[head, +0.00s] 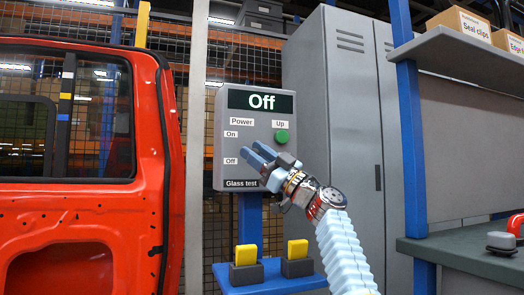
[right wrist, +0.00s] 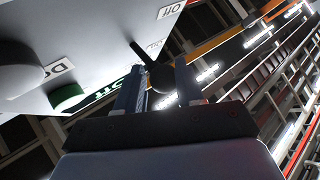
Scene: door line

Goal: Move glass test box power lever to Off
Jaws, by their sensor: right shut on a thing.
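My right gripper (head: 254,151) is at the box's front, just right of the lower "Off" label (head: 231,161). In the head view it hides the power lever. The right wrist view shows the lever (right wrist: 140,51) as a dark stem with a round knob (right wrist: 161,77) between my right gripper's fingers (right wrist: 158,88), which are shut on it. My left gripper is not in view.
A green button (head: 282,136) under the "Up" label sits to the lever's right. A red vehicle door (head: 90,205) stands close on the left. Yellow-topped blocks (head: 246,255) are on the blue shelf below. A grey cabinet (head: 345,110) and a workbench (head: 465,255) are on the right.

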